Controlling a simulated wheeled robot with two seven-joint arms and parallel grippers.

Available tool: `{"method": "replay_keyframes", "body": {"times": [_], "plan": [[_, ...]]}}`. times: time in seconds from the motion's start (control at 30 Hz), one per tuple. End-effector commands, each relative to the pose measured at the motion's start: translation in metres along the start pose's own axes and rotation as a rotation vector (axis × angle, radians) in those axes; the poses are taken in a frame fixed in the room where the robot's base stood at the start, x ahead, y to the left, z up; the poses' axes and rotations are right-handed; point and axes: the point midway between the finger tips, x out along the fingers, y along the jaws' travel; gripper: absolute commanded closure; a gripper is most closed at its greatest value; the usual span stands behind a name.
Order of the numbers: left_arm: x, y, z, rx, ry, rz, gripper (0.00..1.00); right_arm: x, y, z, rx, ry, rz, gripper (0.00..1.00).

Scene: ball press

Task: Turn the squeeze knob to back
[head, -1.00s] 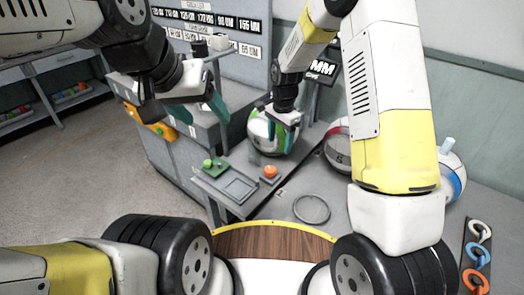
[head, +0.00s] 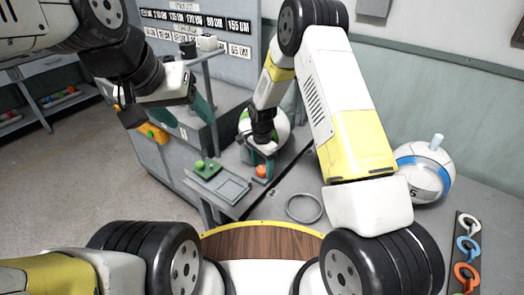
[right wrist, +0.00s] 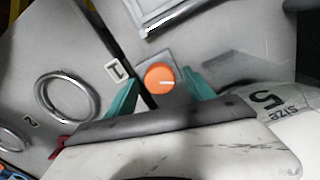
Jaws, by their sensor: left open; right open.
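The orange round knob (head: 262,171) sits on a small grey plate at the front of the grey bench, partly hidden by my right gripper in the head view. My right gripper (head: 261,157) is open and points down over it. In the right wrist view, the orange knob (right wrist: 159,76) lies between the open teal fingertips (right wrist: 157,86); contact cannot be told. A short pale mark shows on its face. A green knob (head: 206,167) stands to the left. My left gripper (head: 188,112) is open and empty above the bench's left side.
A green and white ball (head: 280,133) is behind my right gripper. A blue and white ball (head: 425,172) rests at the right. A metal ring (head: 304,208) lies on the table, and a rack of coloured rings (head: 467,250) is at the right edge. A square recessed panel (head: 233,189) is left of the orange knob.

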Motion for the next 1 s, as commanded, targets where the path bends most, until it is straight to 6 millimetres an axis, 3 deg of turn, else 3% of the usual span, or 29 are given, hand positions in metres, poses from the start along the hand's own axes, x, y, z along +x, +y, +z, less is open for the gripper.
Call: {"method": "replay_keyframes", "body": {"times": [0.17, 0.4, 0.5, 0.77, 1.0], "plan": [[0.0, 0.0, 0.0, 0.0, 0.0, 0.0, 0.38, -0.0001, -0.0001, 0.0001, 0.0, 0.0, 0.0, 0.38], [0.0, 0.0, 0.0, 0.0, 0.0, 0.0, 0.38, -0.0002, 0.0, 0.0002, 0.0, 0.0, 0.0, 0.85], [-0.0001, 0.0, 0.0, 0.0, 0.0, 0.0, 0.38, -0.0003, -0.0001, 0.0003, 0.0, 0.0, 0.0, 1.0], [0.0, 0.0, 0.0, 0.0, 0.0, 0.0, 0.38, -0.0004, -0.0001, 0.0003, -0.032, 0.0, 0.0, 1.0], [0.0, 0.0, 0.0, 0.0, 0.0, 0.0, 0.38, -0.0006, -0.0001, 0.0003, -0.161, 0.0, 0.0, 1.0]]}}
